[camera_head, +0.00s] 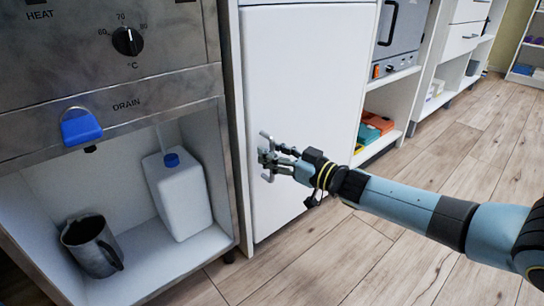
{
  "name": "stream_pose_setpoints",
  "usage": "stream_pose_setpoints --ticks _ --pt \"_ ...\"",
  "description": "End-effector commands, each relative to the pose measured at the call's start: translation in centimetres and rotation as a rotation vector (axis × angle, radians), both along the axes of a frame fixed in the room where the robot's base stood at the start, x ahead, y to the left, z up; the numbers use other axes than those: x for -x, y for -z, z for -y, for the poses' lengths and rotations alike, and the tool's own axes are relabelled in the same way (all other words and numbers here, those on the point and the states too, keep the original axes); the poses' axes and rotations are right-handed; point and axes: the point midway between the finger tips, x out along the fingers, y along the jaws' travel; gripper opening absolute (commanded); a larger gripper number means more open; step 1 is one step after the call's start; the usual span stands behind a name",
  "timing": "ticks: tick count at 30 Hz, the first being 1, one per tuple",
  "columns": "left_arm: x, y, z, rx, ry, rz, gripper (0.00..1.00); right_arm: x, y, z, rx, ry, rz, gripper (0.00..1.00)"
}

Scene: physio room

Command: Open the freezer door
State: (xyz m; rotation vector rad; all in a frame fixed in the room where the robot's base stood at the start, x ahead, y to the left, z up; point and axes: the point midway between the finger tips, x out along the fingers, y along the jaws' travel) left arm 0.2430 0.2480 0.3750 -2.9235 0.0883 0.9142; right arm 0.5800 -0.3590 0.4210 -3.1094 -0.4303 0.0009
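The freezer door (310,80) is most likely the plain white upright panel in the middle, and it looks closed. My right arm comes in from the right. My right gripper (267,157) is in front of the door's left part, near its left edge. Its two fingers are spread apart, one above the other, and look open. I cannot tell whether they touch the door, and no handle shows clearly around the gripper. My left gripper is not in view.
A metal heating unit (60,60) with a black dial and blue drain lever (80,127) stands at left. Below it are a white canister (180,195) and a dark jug (92,245). Open shelves (405,110) stand right of the door. The wooden floor (330,260) in front is clear.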

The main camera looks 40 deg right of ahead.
Motion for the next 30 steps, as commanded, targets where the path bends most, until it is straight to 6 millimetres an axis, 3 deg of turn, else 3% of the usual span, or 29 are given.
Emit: stream_pose_setpoints --ticks 11,19,30 --pt "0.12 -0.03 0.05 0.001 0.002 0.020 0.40 -0.39 -0.04 -0.11 0.001 0.000 0.000 0.35" --pt "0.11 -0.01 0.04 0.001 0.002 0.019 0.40 -0.37 -0.02 -0.10 0.000 0.000 0.000 0.00" --pt "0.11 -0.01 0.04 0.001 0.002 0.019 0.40 -0.36 0.00 -0.09 0.000 0.001 0.000 0.00"
